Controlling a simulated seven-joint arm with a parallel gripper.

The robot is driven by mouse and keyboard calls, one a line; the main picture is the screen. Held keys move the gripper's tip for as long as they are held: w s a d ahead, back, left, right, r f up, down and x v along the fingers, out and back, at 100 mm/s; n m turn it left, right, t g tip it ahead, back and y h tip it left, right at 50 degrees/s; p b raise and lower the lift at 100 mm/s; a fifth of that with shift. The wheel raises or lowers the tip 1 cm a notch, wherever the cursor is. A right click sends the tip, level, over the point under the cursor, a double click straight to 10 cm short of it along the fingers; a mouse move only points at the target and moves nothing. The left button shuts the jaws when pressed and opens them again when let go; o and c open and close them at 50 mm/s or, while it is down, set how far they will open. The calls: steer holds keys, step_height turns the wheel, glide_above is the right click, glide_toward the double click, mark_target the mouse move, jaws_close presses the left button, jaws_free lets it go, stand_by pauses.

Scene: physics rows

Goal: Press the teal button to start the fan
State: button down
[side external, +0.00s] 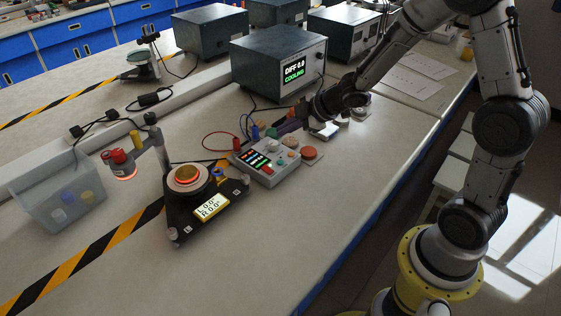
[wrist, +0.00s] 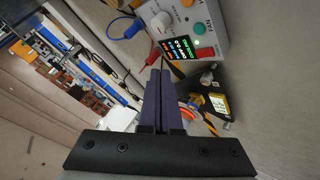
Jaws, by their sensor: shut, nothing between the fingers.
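The control box (side external: 262,166) sits on the bench with a small lit screen and a red button; it also shows at the top of the wrist view (wrist: 224,44). There the teal button (wrist: 198,28) is on its panel, beside a lit green dot and above a red-orange button (wrist: 205,54). I cannot make out the teal button clearly in the side view. My gripper (side external: 279,130) is at the box's far side, its purple fingers shut together and empty. In the wrist view the fingertips (wrist: 159,72) are below and left of the teal button, apart from it.
A black instrument (side external: 180,220) with a glowing ring and yellow display stands left of the box. A large grey unit (side external: 270,65) behind reads COOLING. Red and blue cables lie near the box. A clear bin (side external: 57,195) is far left. The bench front is clear.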

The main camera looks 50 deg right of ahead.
steer(key=shift+f, duration=3.75)
steer(key=shift+f, duration=0.1)
steer(key=shift+f, duration=0.3)
steer(key=shift+f, duration=0.4)
steer(key=shift+r, duration=0.8)
steer(key=shift+r, duration=2.5)
